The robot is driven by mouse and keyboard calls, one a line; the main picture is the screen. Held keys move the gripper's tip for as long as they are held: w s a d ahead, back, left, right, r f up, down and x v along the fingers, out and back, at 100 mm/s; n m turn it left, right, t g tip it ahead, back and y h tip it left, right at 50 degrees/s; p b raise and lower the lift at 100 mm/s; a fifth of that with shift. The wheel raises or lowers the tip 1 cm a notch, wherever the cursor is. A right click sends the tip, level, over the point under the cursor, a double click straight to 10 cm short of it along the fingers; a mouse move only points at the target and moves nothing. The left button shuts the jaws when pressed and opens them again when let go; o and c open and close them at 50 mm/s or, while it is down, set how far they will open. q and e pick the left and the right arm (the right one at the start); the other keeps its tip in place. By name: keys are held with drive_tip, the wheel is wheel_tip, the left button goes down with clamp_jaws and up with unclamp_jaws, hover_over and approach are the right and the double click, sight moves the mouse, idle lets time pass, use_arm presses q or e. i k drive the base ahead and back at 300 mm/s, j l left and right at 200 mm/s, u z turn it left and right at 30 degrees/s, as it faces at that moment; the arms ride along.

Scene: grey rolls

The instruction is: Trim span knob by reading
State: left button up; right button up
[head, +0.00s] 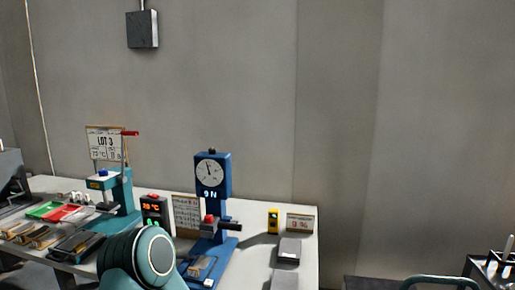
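A blue test stand (223,186) stands upright on the white table. Its round white dial (209,173) has a dark needle pointing near the top, and a lit readout (210,194) below it appears to say 9 N. A small red knob (208,219) sits lower on the stand, beside a dark horizontal bar (230,227). I cannot tell whether this knob is the span knob. Part of my own arm, teal and black, covers the table's front edge. Neither of my grippers is in view.
A teal press (122,190) with a red lever stands at left, near green (43,210) and red (64,214) trays. A black box (153,209) shows red digits. A yellow device (273,221) and grey blocks (289,250) sit at right.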

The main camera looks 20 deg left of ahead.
sight(212, 150)
drive_tip(key=i+j+z, duration=0.1)
drive_tip(key=j+z, duration=0.85)
drive_tip(key=j, duration=0.8)
drive_tip(key=k, duration=0.05)
